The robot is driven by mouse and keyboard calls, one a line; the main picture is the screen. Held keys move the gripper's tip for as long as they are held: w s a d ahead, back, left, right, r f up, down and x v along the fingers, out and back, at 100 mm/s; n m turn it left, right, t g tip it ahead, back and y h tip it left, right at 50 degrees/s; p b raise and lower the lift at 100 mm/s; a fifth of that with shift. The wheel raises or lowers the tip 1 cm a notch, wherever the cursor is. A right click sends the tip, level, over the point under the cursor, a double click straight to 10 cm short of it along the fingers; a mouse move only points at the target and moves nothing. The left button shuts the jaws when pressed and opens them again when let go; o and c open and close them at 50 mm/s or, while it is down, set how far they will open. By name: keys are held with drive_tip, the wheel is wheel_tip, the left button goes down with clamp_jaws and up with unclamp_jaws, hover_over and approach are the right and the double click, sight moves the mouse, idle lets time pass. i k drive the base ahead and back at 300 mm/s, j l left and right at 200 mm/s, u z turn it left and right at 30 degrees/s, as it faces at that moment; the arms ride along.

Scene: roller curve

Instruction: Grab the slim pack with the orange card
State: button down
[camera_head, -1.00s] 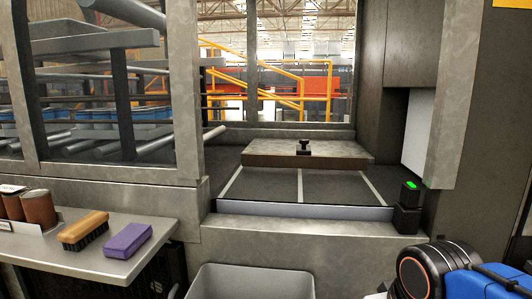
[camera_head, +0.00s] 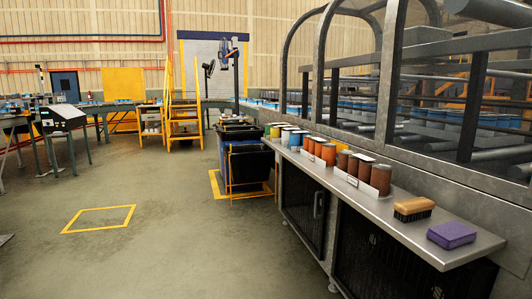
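I cannot make out a slim pack with an orange card in the head view. Blue-topped items lie in rows on the conveyor (camera_head: 455,125) behind the frame at right and on the far lines, too small to tell apart. My gripper is not in view, so what it holds is hidden.
A steel counter (camera_head: 400,229) runs along the right, bearing a brush (camera_head: 414,209), a purple sponge (camera_head: 451,235) and rows of coloured cans (camera_head: 380,180). Dark bins (camera_head: 245,165) stand beyond it, near yellow steps (camera_head: 184,115). The floor (camera_head: 130,255) at left is open.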

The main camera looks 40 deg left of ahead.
sight(319, 151)
drive_tip(key=i+j+u, duration=0.1)
drive_tip(key=u, duration=1.05)
drive_tip(key=i, duration=0.1)
